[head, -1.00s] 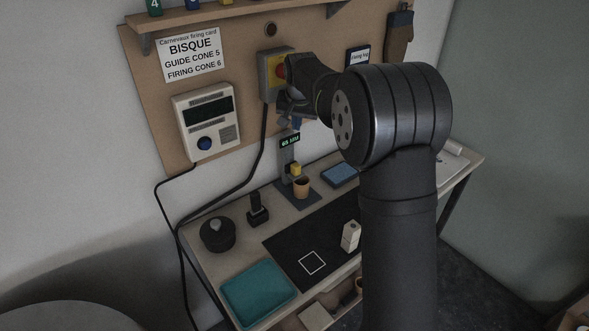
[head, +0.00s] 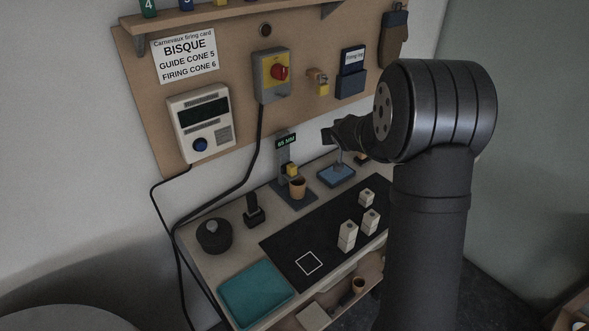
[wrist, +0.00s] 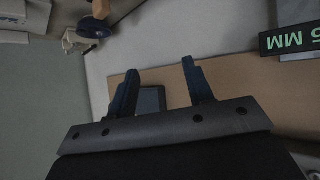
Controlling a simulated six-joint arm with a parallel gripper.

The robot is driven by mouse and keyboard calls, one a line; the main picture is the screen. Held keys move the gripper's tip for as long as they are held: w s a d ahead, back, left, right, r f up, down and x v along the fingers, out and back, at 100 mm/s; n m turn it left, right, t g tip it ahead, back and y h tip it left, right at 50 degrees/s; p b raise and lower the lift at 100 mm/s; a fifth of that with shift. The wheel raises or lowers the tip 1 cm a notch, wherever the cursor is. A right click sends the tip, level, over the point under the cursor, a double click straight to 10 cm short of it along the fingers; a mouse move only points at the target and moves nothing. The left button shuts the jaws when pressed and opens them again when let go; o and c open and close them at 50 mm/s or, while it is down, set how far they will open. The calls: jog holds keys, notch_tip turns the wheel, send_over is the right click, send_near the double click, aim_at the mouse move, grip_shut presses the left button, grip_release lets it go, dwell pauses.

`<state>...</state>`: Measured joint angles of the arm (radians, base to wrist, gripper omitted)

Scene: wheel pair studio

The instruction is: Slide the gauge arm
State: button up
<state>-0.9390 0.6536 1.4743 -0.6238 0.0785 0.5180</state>
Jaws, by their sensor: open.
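The gauge (head: 284,165) stands at the back of the bench, an upright post with a green-lit display reading in MM at its top. Its yellow arm block (head: 291,169) sits partway down the post, just above a small terracotta cup (head: 298,187). My gripper (head: 340,158) is to the right of the gauge, above a blue tray, apart from the gauge. In the wrist view my gripper (wrist: 160,75) has its two fingers apart with nothing held. The gauge's display (wrist: 290,40) shows upside down at the upper right there; the yellow arm is not visible in that view.
A blue tray (head: 336,175) lies right of the gauge. Several pale blocks, one at the front (head: 347,236), stand on the black mat (head: 290,248). A black joystick-like device (head: 254,211) stands to the left. A red-knobbed switch box (head: 272,75) hangs above.

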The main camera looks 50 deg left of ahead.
jog(key=s+d+f+n+g+y, duration=0.3)
jog(key=s+d+n, duration=0.1)
jog(key=n+g+y, duration=0.2)
jog(key=g, duration=0.2)
send_near(295, 169)
jog(key=x, duration=1)
jog(key=shift+s+r, duration=0.1)
